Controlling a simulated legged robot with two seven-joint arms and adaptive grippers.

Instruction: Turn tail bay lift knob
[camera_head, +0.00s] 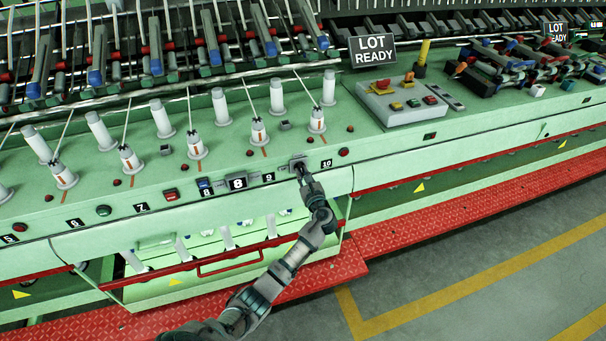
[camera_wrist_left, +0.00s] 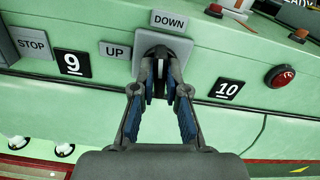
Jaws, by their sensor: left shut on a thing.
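The dark lift knob (camera_wrist_left: 157,51) sits on a grey plate (camera_wrist_left: 183,48) on the sloped green panel face, beside the labels UP (camera_wrist_left: 118,50) and DOWN (camera_wrist_left: 169,21). The plate lies between number tags 9 (camera_wrist_left: 72,63) and 10 (camera_wrist_left: 226,89). My left gripper (camera_wrist_left: 158,84) is shut on the knob, one finger on each side. The fingers hide much of the knob, so its exact angle is hard to tell. In the head view my left gripper (camera_head: 302,172) reaches up to the same plate from below. My right gripper is not in view.
A red button (camera_wrist_left: 280,77) is right of the knob and a STOP label (camera_wrist_left: 30,42) is left. White bobbins (camera_head: 162,118) stand on the green machine top. A control box (camera_head: 405,97) and LOT READY sign (camera_head: 374,50) are right. Red walkway (camera_head: 440,223) runs below.

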